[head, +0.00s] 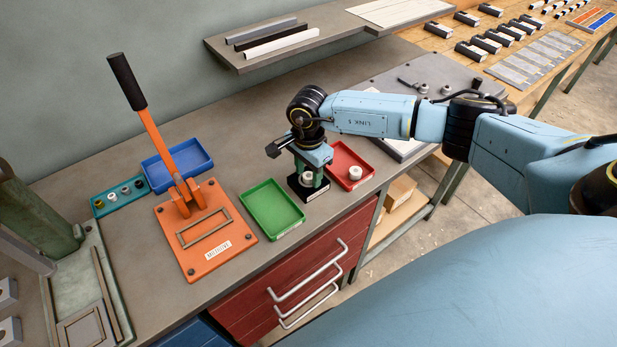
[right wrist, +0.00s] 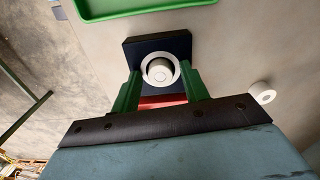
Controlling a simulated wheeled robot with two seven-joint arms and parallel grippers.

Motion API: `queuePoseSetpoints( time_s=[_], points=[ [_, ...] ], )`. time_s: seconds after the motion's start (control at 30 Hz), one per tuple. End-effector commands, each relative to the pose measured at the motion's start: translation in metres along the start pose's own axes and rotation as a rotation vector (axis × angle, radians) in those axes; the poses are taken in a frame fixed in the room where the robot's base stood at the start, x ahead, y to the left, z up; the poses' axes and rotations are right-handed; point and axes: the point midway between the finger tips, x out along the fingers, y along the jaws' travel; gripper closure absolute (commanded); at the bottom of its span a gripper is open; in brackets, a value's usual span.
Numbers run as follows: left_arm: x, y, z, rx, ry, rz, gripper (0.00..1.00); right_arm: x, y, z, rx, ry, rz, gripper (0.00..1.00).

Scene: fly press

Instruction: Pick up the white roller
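A white roller (right wrist: 160,70) stands on a small dark block (right wrist: 183,42), with a pale ring around it in the right wrist view. The roller also shows in the head view (head: 308,179), low between the fingers, on the dark block (head: 308,193). My right gripper (head: 310,175) points down over the block. In the right wrist view its green fingers (right wrist: 160,80) are apart, one on each side of the roller, and I see no clear contact. My left gripper is not in view.
A second white roller (head: 355,173) is in the red tray (head: 337,153). Another white piece (right wrist: 262,92) is on the bench beside the gripper. The green tray (head: 296,226) lies left of the block; the orange press (head: 205,256) is farther left. A shelf (head: 232,62) overhangs the back.

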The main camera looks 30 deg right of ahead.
Motion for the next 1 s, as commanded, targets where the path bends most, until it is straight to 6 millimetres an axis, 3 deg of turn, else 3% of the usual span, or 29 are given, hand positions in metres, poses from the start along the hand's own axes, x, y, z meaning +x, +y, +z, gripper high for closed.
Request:
queuePoseSetpoints(
  time_s=[0.03, 0.33, 0.63, 1.0],
  points=[
    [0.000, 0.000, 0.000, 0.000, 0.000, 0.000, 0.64, 0.000, 0.000, 0.000, 0.000, 0.000, 0.000, 0.62],
    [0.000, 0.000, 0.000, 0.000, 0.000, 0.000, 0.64, -0.001, 0.000, 0.000, 0.001, 0.000, 0.000, 0.99],
    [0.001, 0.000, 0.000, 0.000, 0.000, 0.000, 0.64, -0.012, -0.001, -0.001, 0.001, 0.001, -0.005, 0.99],
    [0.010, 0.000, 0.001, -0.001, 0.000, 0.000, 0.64, -0.082, -0.001, -0.001, 0.000, 0.001, -0.004, 0.99]
  ],
)
